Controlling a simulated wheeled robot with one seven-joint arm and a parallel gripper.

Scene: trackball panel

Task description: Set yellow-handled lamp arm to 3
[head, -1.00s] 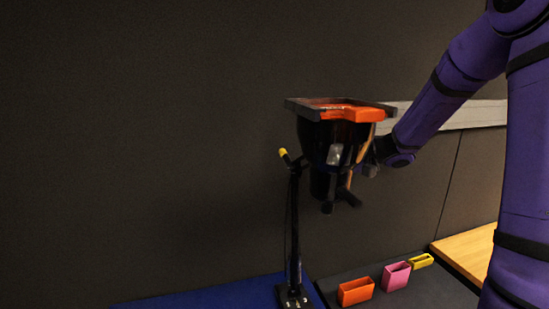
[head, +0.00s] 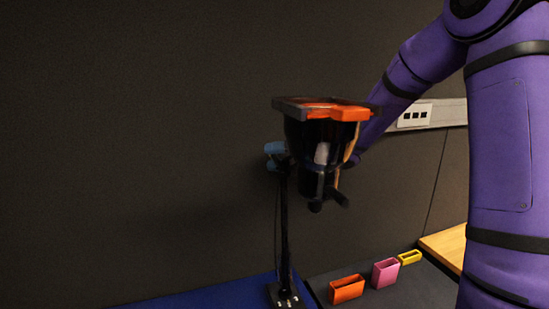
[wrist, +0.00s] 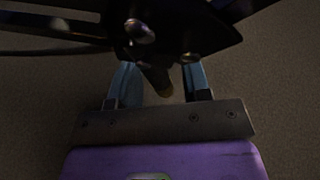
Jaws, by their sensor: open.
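In the head view my gripper (head: 276,156) is at the top of the post, left of the black head. It is open around the handle. The yellow tip is hidden there, and I cannot tell whether a finger touches it. No setting numbers are readable.
Orange (head: 346,289), pink (head: 385,272) and yellow (head: 410,257) open boxes stand on the dark panel at lower right. A grey strip with a socket (head: 414,115) runs along the wall. My purple arm fills the right. The left is clear.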

